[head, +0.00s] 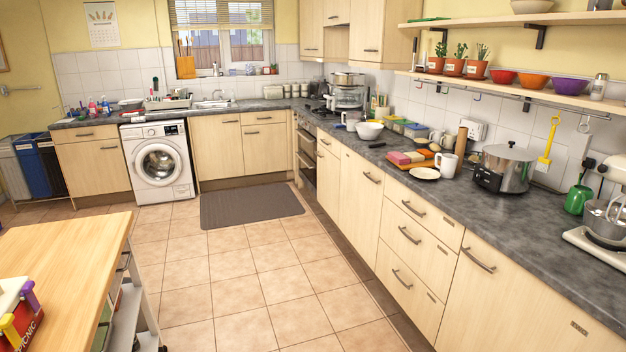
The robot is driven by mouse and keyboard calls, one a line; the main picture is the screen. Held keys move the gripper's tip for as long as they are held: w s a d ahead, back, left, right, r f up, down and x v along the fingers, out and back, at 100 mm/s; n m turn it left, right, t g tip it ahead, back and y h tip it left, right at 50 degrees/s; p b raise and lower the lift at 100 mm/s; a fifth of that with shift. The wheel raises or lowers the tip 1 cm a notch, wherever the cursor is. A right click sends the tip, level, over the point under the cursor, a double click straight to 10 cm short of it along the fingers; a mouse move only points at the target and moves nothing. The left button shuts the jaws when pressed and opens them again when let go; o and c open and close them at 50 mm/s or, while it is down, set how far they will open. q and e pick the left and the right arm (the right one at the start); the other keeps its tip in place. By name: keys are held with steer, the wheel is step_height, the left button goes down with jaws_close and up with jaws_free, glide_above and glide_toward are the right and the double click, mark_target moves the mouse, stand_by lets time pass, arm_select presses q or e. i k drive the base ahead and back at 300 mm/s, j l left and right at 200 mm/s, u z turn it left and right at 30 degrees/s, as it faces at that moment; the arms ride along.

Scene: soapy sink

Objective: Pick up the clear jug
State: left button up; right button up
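I cannot make out a clear jug for certain in the head view. The far counter around the sink (212,104) holds several small items too small to tell apart. A shiny, partly see-through stacked pot (348,97) stands by the hob in the far right corner; I cannot tell its material. A green jug-like vessel (578,198) stands on the right counter, and it is not clear. Neither of my grippers shows in this view.
The tiled floor (262,268) is open in the middle, with a grey mat (250,205) before the far cabinets. A wooden-topped trolley (60,250) blocks the near left. The right counter (500,215) holds a slow cooker (502,168), a white mug (446,164) and a mixer (606,215).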

mark_target(353, 117)
steer(key=i, duration=1.95)
steer(key=i+z, duration=0.1)
steer(key=i, duration=0.55)
steer(key=i+j+z, duration=0.1)
steer(key=i, duration=0.55)
steer(key=i+j+z, duration=0.1)
steer(key=i, duration=0.5)
steer(key=j, duration=0.1)
